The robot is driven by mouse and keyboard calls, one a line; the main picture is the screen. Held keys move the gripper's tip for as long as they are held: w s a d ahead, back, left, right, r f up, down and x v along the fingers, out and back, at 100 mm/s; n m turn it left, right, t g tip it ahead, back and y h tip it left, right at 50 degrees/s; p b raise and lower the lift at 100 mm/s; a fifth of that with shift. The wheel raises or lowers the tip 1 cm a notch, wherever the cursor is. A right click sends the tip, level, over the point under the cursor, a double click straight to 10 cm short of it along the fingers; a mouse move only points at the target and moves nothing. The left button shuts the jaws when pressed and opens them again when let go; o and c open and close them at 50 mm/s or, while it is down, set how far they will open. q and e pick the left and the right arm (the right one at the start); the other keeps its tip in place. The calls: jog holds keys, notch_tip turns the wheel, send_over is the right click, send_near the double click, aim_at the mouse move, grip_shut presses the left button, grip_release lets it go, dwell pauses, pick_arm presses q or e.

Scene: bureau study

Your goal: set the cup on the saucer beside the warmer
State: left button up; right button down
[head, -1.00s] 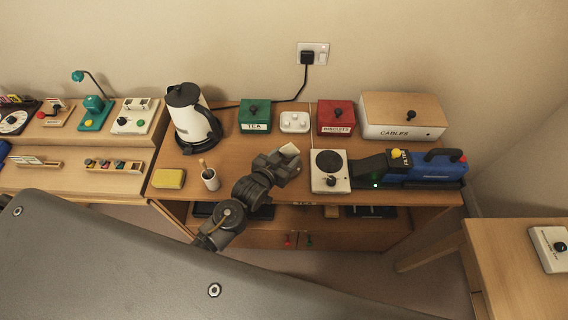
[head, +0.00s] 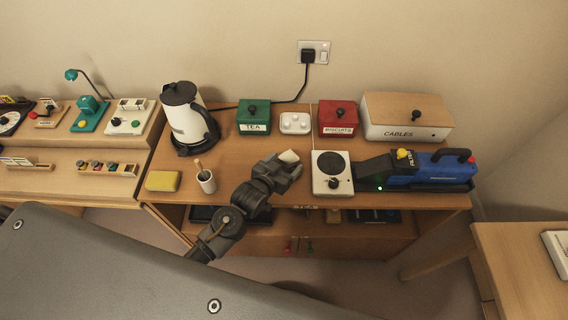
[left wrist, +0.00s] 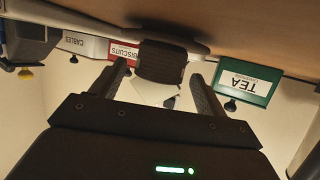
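My left gripper (head: 284,170) reaches over the cabinet top, just left of the white warmer (head: 332,174) with its dark round plate. A pale piece (head: 289,156) shows at the fingertips, apparently part of the cup. In the left wrist view, which is upside down, a dark ribbed cylinder (left wrist: 161,63), apparently the cup's side, sits between the two fingers of my left gripper (left wrist: 158,70). A pale band (left wrist: 198,49) runs at its base; I cannot tell if they touch. It may be the saucer, which my gripper hides in the head view. My right gripper is not in view.
Behind stand the tea tin (head: 254,118), a small white box (head: 295,123), the biscuits tin (head: 338,119) and the cables box (head: 405,118). A kettle (head: 188,118), brush pot (head: 206,182) and sponge (head: 162,181) are left. A blue device (head: 440,167) stands right of the warmer.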

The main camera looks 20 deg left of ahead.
pick_arm(q)
jog(key=shift+r, duration=0.15)
jog(key=b+v, duration=0.1)
jog(key=v, duration=1.1)
dwell(0.3)
